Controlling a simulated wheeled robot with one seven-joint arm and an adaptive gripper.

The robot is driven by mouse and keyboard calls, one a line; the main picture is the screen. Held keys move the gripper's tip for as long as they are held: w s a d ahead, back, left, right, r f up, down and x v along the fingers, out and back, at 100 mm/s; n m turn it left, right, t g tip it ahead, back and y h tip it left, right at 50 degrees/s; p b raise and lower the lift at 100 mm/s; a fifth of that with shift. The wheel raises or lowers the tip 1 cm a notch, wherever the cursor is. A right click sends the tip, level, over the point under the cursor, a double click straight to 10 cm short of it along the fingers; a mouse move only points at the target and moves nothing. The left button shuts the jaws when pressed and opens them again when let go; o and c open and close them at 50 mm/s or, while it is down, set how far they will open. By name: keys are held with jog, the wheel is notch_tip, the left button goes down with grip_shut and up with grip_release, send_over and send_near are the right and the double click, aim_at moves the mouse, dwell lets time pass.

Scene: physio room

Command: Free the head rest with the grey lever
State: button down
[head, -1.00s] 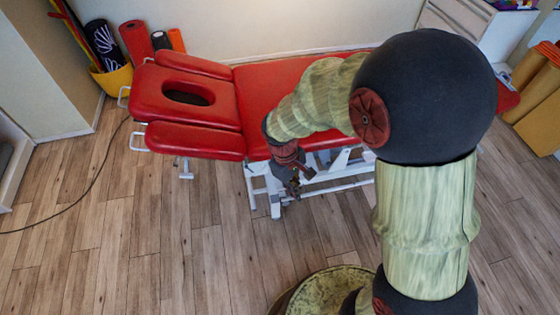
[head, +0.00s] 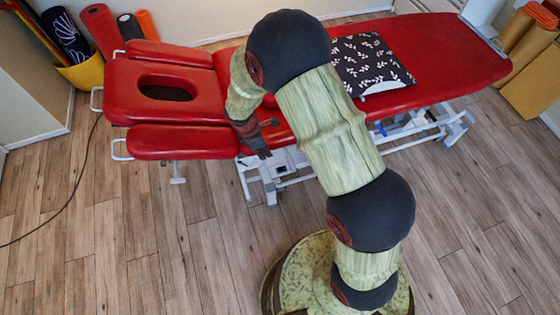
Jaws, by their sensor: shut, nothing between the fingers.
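The red head rest (head: 120,92) with its oval face hole is at the left end of the red treatment table (head: 440,60) in the head view. It looks level with the table top. A small pale grey lever-like part (head: 177,172) hangs under the front red arm pad (head: 180,142); I cannot tell whether it is the grey lever. My gripper (head: 262,151) is shut and empty. In the picture it overlaps the table's front edge, just right of the arm pad. Its height and any contact there are unclear.
A black patterned pillow (head: 370,62) lies on the table. White wire handles (head: 120,150) stick out at the head end. The white table frame (head: 270,178) stands below. A yellow bin (head: 82,72) with rolled mats is at the far left. The wooden floor in front is mostly clear.

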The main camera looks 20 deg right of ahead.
aim_at(289, 157)
jog(key=d+f+b, duration=0.5)
jog(key=d+f, duration=0.1)
jog(key=f, duration=0.4)
jog(key=shift+f+b, duration=0.2)
jog(key=shift+b, duration=0.15)
jog(key=shift+s+d, duration=0.1)
jog(key=shift+d, duration=0.05)
jog(key=shift+s+d+n+p, duration=0.1)
jog(key=shift+d+n+p, duration=0.15)
jog(key=shift+n+p, duration=0.05)
